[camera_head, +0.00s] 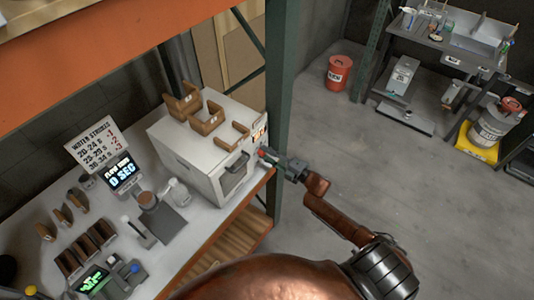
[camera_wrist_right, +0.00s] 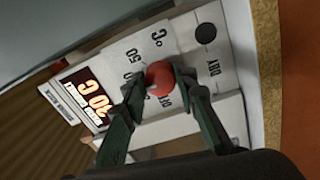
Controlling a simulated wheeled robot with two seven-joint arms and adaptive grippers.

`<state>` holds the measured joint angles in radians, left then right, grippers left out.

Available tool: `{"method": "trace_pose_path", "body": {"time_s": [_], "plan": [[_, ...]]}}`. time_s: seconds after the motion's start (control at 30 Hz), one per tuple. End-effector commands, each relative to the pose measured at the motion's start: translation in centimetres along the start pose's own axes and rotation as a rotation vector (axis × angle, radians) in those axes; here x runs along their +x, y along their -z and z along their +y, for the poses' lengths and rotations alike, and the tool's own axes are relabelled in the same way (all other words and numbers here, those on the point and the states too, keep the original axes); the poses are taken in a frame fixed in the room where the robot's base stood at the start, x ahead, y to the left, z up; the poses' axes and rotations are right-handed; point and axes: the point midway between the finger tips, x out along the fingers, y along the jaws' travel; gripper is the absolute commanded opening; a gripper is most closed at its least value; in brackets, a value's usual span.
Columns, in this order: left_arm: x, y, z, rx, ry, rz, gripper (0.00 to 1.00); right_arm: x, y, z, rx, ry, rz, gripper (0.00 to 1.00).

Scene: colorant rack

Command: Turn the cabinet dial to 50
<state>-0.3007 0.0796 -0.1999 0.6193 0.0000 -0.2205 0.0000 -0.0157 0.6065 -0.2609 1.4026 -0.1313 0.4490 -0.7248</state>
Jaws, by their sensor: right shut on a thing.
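The white cabinet (camera_head: 185,150) stands at the right end of the bench, with a windowed door in its front. Its control panel fills most of the right wrist view, with printed labels including 50 and DRY. The round red dial (camera_wrist_right: 159,78) sits on this panel. My right gripper (camera_wrist_right: 158,75) is shut on the dial, one green finger on each side. In the head view the right gripper (camera_head: 268,156) reaches the cabinet's front right edge. A lit orange display (camera_wrist_right: 95,103) shows a number ending in 0 and a C; its first digit is unclear. The dial's pointer is hidden.
Brown brackets (camera_head: 208,119) lie on the cabinet top. A green rack post (camera_head: 281,100) stands close behind the gripper. Timer display (camera_head: 122,175), bottles and brown holders crowd the bench to the left. The floor (camera_head: 400,165) to the right is open.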

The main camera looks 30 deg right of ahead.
Motion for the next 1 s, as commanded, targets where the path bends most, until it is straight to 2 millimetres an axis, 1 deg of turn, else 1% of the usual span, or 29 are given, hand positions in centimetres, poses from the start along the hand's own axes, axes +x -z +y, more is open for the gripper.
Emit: {"method": "trace_pose_path", "body": {"time_s": [0.17, 1.0], "plan": [[-0.6, 0.4, 0.0, 0.000, 0.000, 0.005, 0.40, -0.1, 0.0, -0.2, 0.170, 0.000, -0.006, 0.02], [-3.3, 0.7, -0.1, 0.001, 0.001, 0.006, 0.40, -0.1, 0.1, -0.3, 0.965, -0.019, -0.030, 0.02]]}}
